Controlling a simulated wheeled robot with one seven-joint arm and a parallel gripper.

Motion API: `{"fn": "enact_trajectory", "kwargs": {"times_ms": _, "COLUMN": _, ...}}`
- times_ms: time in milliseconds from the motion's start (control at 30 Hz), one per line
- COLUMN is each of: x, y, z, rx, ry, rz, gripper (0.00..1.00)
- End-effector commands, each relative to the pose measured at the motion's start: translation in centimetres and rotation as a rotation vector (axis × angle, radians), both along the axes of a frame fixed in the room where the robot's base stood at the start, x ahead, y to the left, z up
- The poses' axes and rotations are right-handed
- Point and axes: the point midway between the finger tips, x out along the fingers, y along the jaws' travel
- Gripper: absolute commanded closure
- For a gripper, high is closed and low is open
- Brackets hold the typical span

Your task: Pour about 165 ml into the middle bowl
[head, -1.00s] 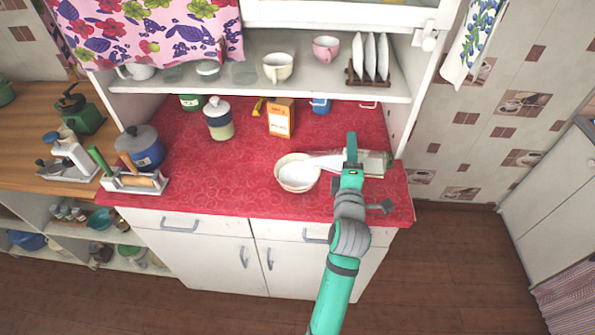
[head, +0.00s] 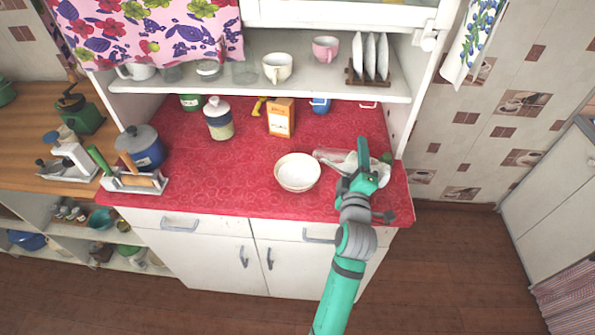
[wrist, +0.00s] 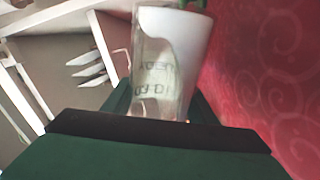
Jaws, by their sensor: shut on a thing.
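One cream bowl (head: 298,173) stands on the red counter; its inside looks white, and I cannot tell how much is in it. In the wrist view the clear container (wrist: 155,75) has printed marks and white contents (wrist: 186,45) lying along one side. The fingertips are partly hidden.
A carton (head: 281,118), a lidded jar (head: 218,118) and a blue pot (head: 141,148) stand on the counter (head: 220,180). A shelf (head: 215,82) with cups and plates hangs above. The counter left of the bowl is clear. A small green thing (head: 387,157) is right of my gripper.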

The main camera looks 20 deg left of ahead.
Motion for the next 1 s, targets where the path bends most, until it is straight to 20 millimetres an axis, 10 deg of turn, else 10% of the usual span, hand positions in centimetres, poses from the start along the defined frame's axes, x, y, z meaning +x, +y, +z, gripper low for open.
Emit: {"fn": "enact_trajectory", "kwargs": {"times_ms": 1000, "x": -0.06, "y": 0.27, "z": -0.05, "rx": 0.070, "ry": 0.013, "rz": 0.000, "gripper": 0.92}}
